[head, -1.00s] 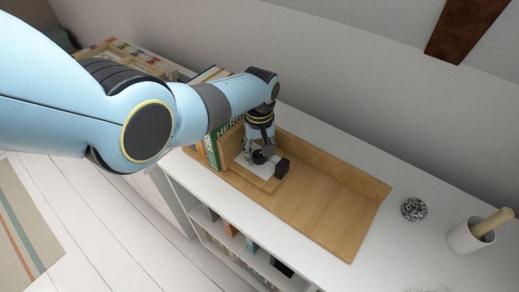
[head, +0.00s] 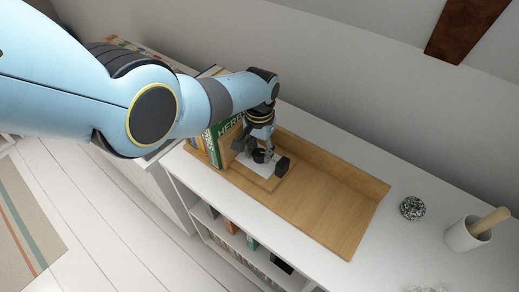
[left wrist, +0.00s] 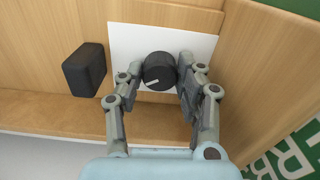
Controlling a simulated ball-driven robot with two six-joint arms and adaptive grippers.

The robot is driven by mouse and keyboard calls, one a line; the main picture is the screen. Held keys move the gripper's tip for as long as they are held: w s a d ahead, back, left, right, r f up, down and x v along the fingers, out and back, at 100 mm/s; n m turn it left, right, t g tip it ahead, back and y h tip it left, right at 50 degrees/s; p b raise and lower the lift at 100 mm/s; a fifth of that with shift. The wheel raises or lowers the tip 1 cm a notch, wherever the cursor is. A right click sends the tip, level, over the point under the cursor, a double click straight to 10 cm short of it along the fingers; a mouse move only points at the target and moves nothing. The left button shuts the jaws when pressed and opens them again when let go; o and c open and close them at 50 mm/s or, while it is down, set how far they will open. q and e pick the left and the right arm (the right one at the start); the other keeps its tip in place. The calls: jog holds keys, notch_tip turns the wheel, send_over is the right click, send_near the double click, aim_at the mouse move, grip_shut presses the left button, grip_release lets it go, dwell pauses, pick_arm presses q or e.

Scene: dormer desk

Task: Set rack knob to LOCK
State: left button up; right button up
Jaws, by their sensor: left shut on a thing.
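The rack knob (left wrist: 159,70) is a round, dark knob with a pale pointer line, set on a white plate (left wrist: 124,45) on the wooden rack (head: 330,205). In the left wrist view the pointer line runs toward the lower left. No lettering is readable on the plate. My left gripper (left wrist: 158,78) is shut on the knob, one finger at each side. In the head view my left gripper (head: 262,156) is over the white plate and partly hides the knob. My right gripper does not show.
A black block (left wrist: 85,70) stands out from the rack beside the plate. Green and other books (head: 218,147) stand at the rack's left end. A speckled ball (head: 412,208) and a white mortar with a pestle (head: 466,235) stand at the right. The rack's right part is bare.

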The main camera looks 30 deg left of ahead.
aim_at(259, 153)
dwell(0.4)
pick_arm(q)
jog(key=o, duration=1.1)
jog(key=shift+o, duration=0.2)
jog(key=shift+w+r, duration=0.1)
jog(key=shift+r, duration=0.45)
notch_tip(259, 153, up, 11)
jog(key=shift+f, duration=0.1)
